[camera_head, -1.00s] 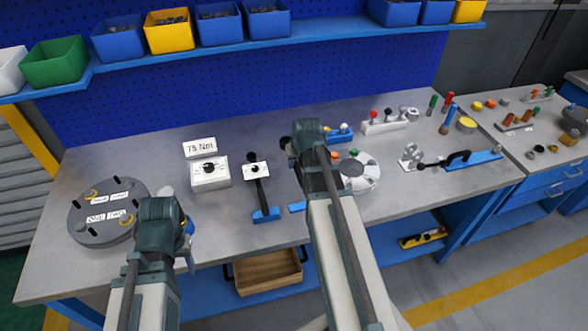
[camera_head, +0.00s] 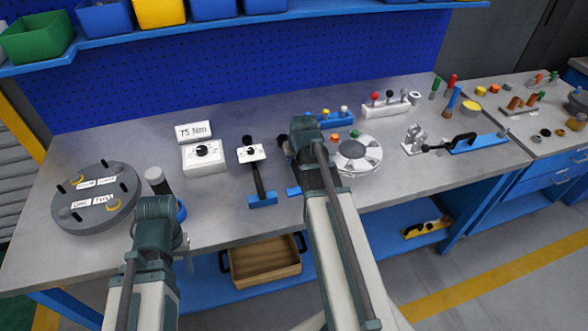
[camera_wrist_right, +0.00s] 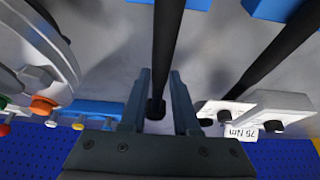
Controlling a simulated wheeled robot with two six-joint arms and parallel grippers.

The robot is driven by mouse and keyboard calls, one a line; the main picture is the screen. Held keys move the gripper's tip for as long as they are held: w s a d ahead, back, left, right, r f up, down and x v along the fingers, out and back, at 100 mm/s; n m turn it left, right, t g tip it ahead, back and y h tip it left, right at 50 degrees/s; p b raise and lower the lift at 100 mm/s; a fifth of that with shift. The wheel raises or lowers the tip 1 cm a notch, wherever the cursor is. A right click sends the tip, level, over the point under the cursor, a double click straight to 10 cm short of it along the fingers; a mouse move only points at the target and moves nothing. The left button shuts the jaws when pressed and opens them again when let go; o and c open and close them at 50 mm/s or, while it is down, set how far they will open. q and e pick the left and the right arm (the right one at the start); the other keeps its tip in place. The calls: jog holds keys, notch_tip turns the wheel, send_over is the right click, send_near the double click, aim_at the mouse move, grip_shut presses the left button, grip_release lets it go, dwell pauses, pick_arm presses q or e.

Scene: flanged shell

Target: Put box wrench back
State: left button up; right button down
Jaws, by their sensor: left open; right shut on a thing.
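My right gripper (camera_wrist_right: 161,85) is shut around the dark shaft of what looks like the box wrench (camera_wrist_right: 168,35). The shaft runs from between the fingers to the top of the right wrist view, near a blue piece (camera_wrist_right: 190,4). In the head view my right gripper (camera_head: 305,135) mostly covers it; a dark end (camera_head: 283,140) and a blue block (camera_head: 293,191) show beside the arm. I cannot tell whether the wrench is clear of the bench. My left gripper (camera_head: 158,212) is open above the front left of the bench; its fingers are mostly hidden.
Left of the right gripper are a dial tool with a black shaft (camera_head: 258,180) and the 75 Nm box (camera_head: 205,158). A round grey plate (camera_head: 95,200) with pegs stands far left. A flanged disc (camera_head: 357,153) is close on the right. The front right bench edge is clear.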

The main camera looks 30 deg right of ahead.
jog(key=shift+f+b, duration=0.8)
jog(key=shift+f, duration=0.45)
jog(key=shift+f, duration=0.2)
jog(key=c, duration=0.7)
grip_release()
jog(key=shift+r, duration=0.1)
jog(key=shift+o, duration=0.2)
jog(key=shift+r, duration=0.1)
jog(key=p+v, duration=1.1)
jog(key=v, duration=0.1)
